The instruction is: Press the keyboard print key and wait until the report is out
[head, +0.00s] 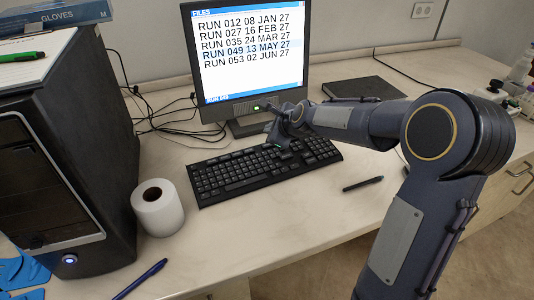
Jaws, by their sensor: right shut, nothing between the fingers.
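The black keyboard (238,172) lies on the bench in front of the monitor (248,55). The screen lists several runs under "FILES", with the line "RUN 049 13 MAY 27" highlighted. My right arm reaches in from the right, and my right gripper (279,138) is shut and empty over the back part of the keyboard, below the monitor's lower edge. The keys under it are partly hidden, and I cannot tell whether it touches one. My left gripper is not in view. No printer or printed report shows.
A black computer tower (70,160) stands at the left, with a white paper roll (158,207) beside it. A blue pen (140,279) and a black pen (362,184) lie on the bench. A dark book (364,88) lies behind my right arm. The front middle of the bench is clear.

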